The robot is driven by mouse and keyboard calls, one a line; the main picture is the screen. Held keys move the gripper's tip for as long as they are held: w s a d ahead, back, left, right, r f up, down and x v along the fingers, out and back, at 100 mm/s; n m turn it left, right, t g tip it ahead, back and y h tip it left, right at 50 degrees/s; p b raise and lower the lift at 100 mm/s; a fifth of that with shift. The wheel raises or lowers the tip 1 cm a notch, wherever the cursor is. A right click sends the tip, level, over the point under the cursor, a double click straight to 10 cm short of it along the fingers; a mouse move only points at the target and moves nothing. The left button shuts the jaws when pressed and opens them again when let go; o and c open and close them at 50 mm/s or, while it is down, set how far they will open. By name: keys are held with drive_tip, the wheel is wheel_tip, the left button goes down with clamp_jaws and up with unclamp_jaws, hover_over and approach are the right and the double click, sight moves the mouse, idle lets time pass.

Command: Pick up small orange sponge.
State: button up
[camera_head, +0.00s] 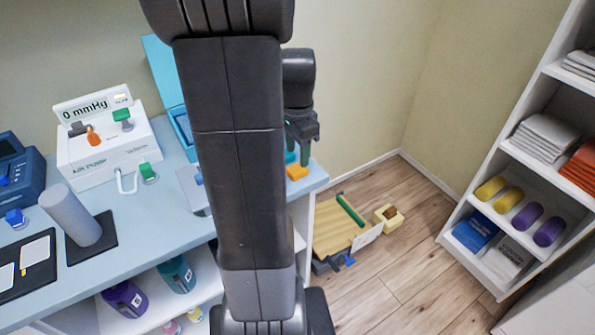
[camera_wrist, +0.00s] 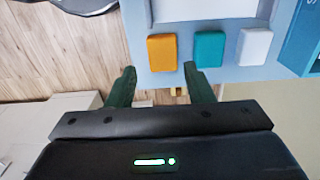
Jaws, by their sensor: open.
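The small orange sponge (camera_wrist: 162,53) lies flat near the table's edge in the wrist view. It also shows in the head view (camera_head: 297,172), just below my gripper (camera_head: 303,145). In the wrist view my gripper (camera_wrist: 160,88) is open, with its two green-tipped fingers apart and nothing between them. The sponge lies ahead of the gap between the fingers, apart from both of them. My arm hides part of the table in the head view.
A teal sponge (camera_wrist: 209,49) and a white sponge (camera_wrist: 254,47) lie in a row beside the orange one. A blue box (camera_wrist: 304,42) stands past them. A white air-pump device (camera_head: 100,145) stands on the blue table (camera_head: 150,215). Shelves (camera_head: 480,215) stand right, with floor between.

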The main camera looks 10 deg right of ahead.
sight(297, 168)
drive_tip(key=f, duration=0.5)
drive_tip(key=shift+w+f, duration=0.2)
drive_tip(key=shift+f, duration=0.1)
drive_tip(key=c, duration=0.7)
drive_tip(key=shift+c, duration=0.2)
